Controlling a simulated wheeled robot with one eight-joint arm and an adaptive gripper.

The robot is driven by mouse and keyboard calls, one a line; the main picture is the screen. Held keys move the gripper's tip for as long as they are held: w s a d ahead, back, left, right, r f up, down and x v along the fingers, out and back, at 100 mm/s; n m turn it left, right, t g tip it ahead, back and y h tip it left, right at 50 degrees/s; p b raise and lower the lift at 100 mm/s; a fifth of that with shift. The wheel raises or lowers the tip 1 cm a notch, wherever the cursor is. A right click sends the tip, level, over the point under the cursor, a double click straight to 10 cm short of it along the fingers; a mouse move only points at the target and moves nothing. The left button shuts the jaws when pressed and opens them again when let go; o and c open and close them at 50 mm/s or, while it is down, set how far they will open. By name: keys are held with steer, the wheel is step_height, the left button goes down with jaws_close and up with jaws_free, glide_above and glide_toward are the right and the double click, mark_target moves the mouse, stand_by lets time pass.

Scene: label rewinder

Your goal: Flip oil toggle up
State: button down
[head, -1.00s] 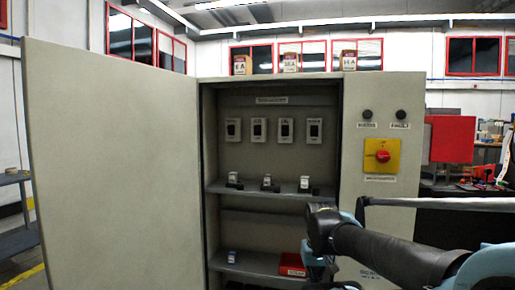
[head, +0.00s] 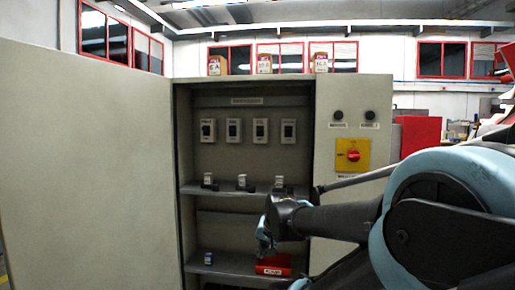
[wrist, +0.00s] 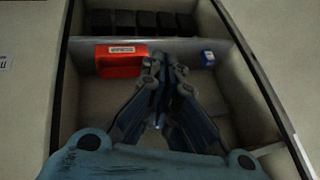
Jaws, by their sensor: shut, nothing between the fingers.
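Several grey toggle switch plates with dark centres sit in a row on the cabinet's back panel in the head view, from the leftmost plate (head: 208,130) to the rightmost plate (head: 288,130). Their labels are too small to read, so I cannot tell which is the oil toggle or how it is set. My gripper (head: 264,245) is in front of the lower cabinet opening, well below the switches. In the wrist view, my gripper (wrist: 170,66) has its fingertips together and empty, in front of the lower compartment. No toggle shows in the wrist view.
The open cabinet door (head: 90,170) blocks the left. A middle shelf (head: 225,190) holds several small items. A red box (head: 273,265) and a blue-white item (head: 208,258) lie in the bottom. A red rotary switch (head: 353,155) sits on the right panel.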

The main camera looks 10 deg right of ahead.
steer(key=w+a+r+m+t, duration=0.1)
steer(key=w+r+m+t, duration=0.3)
steer(key=w+r+m, duration=0.3)
steer(key=w+a+r+m+t, duration=0.1)
steer(key=w+r+m+t, duration=0.4)
steer(key=w, duration=0.5)
steer(key=w+a+r+m+t, duration=0.1)
steer(key=w+r+m+t, duration=0.4)
steer(key=w+r+m, duration=0.3)
steer(key=shift+w+r+m+h, duration=0.3)
steer(key=shift+r+m, duration=0.45)
steer(key=shift+m, duration=0.15)
steer(key=d+r+m+t+h, duration=0.1)
steer(key=m+h, duration=0.1)
steer(key=m, duration=0.2)
steer(key=d+m+t+h, duration=0.1)
steer(key=d+m+h, duration=0.1)
steer(key=m, duration=0.3)
steer(key=d+r+m+t+h, duration=0.1)
steer(key=m+h, duration=0.3)
steer(key=shift+d+r, duration=0.3)
steer(key=shift+r, duration=0.05)
steer(key=shift+w, duration=0.1)
